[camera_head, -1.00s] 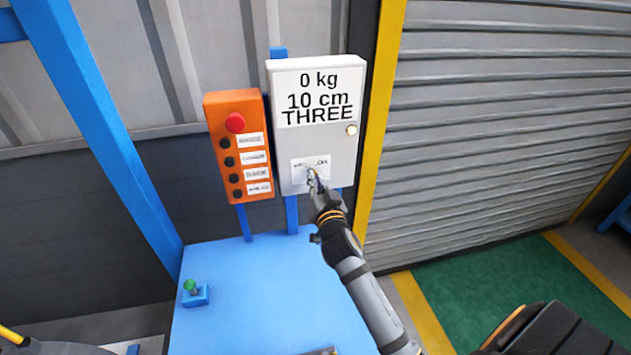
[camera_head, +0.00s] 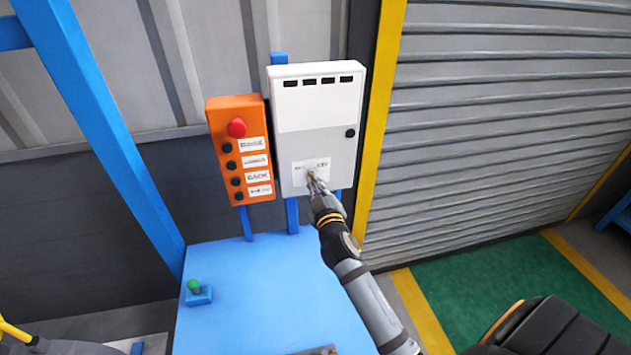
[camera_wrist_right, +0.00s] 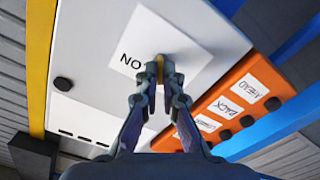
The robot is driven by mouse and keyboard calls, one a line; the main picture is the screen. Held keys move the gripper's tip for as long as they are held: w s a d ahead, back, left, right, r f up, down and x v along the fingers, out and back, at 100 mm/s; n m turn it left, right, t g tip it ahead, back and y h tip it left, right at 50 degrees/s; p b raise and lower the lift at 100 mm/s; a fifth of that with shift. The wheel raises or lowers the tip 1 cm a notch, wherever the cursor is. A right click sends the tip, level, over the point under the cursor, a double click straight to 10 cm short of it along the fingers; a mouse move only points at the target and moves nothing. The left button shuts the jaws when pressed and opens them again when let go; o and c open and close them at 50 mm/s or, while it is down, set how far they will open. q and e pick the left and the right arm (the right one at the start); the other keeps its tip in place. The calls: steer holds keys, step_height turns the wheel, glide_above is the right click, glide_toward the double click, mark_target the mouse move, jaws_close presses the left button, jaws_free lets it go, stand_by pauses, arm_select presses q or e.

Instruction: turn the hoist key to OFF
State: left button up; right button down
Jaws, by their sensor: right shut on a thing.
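The hoist key shows as a small yellowish piece (camera_wrist_right: 159,66) between my right fingertips in the right wrist view. It sits on the white label (camera_head: 312,168) low on the white control box (camera_head: 320,145). My right gripper (camera_head: 313,177) is shut on the key; it also shows in the right wrist view (camera_wrist_right: 159,78). Part of the label's lettering is hidden by the fingers, and the key's exact angle is hard to tell. The box's display panel (camera_head: 320,107) is blank and its round lamp (camera_head: 350,133) is dark. My left gripper is not in view.
An orange button box (camera_head: 238,150) with a red knob (camera_head: 236,128) and several black buttons hangs left of the white box. A yellow post (camera_head: 381,110) and grey shutter (camera_head: 510,120) stand right.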

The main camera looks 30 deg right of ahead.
steer(key=shift+n+p, duration=0.3)
steer(key=shift+n, duration=0.9)
steer(key=c, duration=1.5)
jaws_free()
steer(key=v, duration=0.7)
steer(key=shift+s+a, duration=0.1)
steer(key=shift+s, duration=0.15)
